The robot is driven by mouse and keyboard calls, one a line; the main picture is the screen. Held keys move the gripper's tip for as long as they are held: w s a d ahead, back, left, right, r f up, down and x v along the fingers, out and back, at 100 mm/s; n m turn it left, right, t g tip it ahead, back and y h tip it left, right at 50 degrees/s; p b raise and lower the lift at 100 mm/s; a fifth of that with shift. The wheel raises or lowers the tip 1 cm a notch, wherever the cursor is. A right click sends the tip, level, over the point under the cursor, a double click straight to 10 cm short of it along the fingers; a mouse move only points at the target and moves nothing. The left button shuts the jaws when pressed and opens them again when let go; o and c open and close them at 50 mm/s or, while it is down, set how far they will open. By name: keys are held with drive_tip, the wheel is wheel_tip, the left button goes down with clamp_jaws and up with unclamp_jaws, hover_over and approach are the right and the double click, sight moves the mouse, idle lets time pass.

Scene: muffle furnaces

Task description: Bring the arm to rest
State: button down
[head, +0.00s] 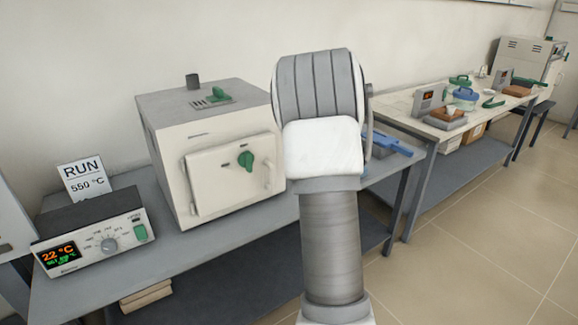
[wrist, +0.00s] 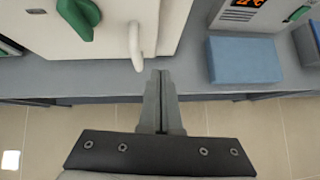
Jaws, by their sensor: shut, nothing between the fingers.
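My gripper (wrist: 159,78) shows in the wrist view with its two grey fingers together and nothing between them. It hangs over the front edge of the grey bench, just below and right of the white door handle (wrist: 135,45) of a furnace. I cannot tell whether it touches the handle. In the head view my arm stands upright in the middle and hides the gripper. The cream muffle furnace (head: 170,130) is left of my arm, and its door (head: 222,184) with a green knob (head: 245,159) looks shut.
A controller (head: 97,245) reading 22 °C and a sign (head: 86,178) reading RUN 550 °C are at the left. A blue block (wrist: 243,60) lies on the bench right of my gripper. A second bench (head: 415,113) with several items stands at the right. Tiled floor (head: 470,240) is clear at the right.

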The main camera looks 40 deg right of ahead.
drive_tip(key=shift+v, duration=1.75)
drive_tip(key=shift+d, duration=0.15)
